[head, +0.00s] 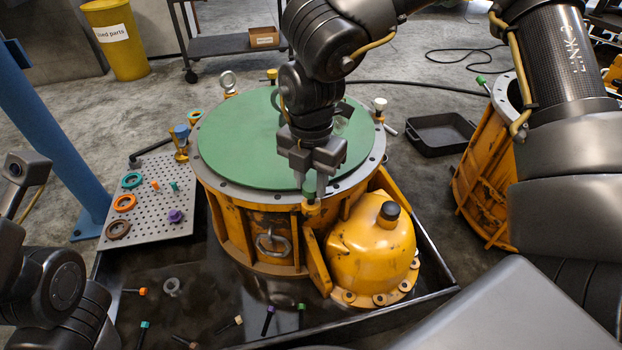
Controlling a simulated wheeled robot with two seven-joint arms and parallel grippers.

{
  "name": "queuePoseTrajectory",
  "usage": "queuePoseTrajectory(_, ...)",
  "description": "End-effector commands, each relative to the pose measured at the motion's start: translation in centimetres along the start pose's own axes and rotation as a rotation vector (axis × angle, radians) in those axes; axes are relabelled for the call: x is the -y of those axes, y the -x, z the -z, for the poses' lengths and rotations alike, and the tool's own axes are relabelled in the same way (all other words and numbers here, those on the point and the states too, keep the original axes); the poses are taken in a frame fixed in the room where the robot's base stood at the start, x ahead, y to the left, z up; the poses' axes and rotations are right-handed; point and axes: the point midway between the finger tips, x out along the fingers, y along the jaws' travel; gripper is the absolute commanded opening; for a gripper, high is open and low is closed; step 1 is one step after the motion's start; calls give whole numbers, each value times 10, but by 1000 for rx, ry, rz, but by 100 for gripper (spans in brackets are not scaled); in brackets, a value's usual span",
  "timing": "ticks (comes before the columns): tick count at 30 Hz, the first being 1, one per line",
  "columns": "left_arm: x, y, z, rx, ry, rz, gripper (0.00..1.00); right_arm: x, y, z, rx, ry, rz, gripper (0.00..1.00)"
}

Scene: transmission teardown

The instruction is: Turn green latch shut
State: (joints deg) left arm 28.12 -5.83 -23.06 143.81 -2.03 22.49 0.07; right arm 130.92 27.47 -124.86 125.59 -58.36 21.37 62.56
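The green latch (309,188) stands at the front rim of the large orange round housing (236,226), which has a flat green top (235,150). My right gripper (310,184) points down over this latch, with one fingertip on each side of its green knob. I cannot tell whether the fingers press on the knob or stand slightly apart from it. The gripper partly hides the latch, so its turn angle is unclear. My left arm shows at the left edge; its gripper cannot be made out.
Other latches stand around the rim: blue (181,134), white (380,105) and yellow (272,75). A yellow dome (372,247) adjoins the housing at right. A perforated plate (150,221) holds rings at left. Loose bolts lie in the dark tray (215,300). A black bin (440,136) sits behind right.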

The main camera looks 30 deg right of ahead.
Motion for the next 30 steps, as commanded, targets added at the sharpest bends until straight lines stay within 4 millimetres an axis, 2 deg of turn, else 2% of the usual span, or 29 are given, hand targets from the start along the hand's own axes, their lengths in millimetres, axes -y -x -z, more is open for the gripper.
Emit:
queuePoseTrajectory(1,0,0,0,0,0,0,52,0,0,0,0,0,1,17)
queuePoseTrajectory(3,0,0,0,0,0,0,52,0,0,0,0,0,1,8)
queuePoseTrajectory(14,1,-7,-1,-2,0,-4,52,1,2,0,-2,62,4,8)
queuePoseTrajectory(18,1,5,-4,43,0,-21,52,1,4,0,-4,146,5,8)
queuePoseTrajectory(24,0,10,-2,78,9,-38,52,1,5,0,-5,320,6,8)
queuePoseTrajectory(30,14,19,-6,135,-28,0,52,1,4,0,-5,511,5,8)
